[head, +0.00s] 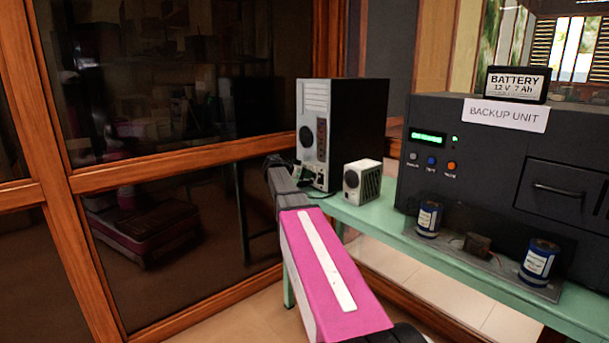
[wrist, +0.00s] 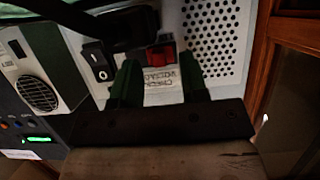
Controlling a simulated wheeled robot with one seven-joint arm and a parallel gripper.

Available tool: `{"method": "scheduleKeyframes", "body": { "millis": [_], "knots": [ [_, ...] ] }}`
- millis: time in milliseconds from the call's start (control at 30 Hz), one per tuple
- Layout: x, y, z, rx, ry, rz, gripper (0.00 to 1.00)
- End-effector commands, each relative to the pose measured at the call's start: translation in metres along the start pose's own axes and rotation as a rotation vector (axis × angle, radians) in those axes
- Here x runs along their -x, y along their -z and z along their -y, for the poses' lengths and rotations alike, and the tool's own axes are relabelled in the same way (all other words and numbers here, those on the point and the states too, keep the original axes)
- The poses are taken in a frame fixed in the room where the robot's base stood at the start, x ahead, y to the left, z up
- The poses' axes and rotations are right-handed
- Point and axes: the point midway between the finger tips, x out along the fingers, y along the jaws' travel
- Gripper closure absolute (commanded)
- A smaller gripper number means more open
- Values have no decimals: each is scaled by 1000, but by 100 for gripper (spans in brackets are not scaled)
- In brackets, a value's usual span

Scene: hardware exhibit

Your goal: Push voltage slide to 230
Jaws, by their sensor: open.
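The computer tower (head: 313,120) stands on the green bench, its pale rear panel facing my arm. In the wrist view, its panel shows a red voltage slide (wrist: 160,54) in a dark recess, with an upside-down white label (wrist: 160,80) beside it that seems to read "CHECK VOLTAGE". My gripper (wrist: 160,75) is open, its two green fingers apart on either side of the label and near the slide. Nothing is between the fingers but the panel behind. I cannot tell whether a finger touches the slide, or which value it shows. In the head view the fingertips are not clear.
A black rocker switch (wrist: 95,55) is beside the left finger; a perforated grille (wrist: 212,35) is on the right. A small white box (head: 360,183) stands next to the tower. The backup unit (head: 470,160) is on the right. A wood-framed glass partition (head: 150,180) is on the left.

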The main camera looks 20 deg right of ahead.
Motion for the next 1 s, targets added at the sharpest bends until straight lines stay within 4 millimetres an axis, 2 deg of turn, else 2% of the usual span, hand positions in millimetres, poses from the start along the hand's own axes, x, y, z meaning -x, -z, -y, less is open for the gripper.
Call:
{"method": "scheduleKeyframes", "body": {
  "millis": [300,367,400,433,600,833,1000],
  "knots": [
    [-2,0,0,0,0,0,60],
    [-2,0,0,0,0,0,79],
    [-2,0,0,1,0,0,92],
    [-2,0,0,1,0,0,100],
    [-2,0,-1,0,0,0,100],
    [-1,-1,-24,1,0,1,100],
    [-2,-1,-25,1,-2,1,100]
  ]
}}
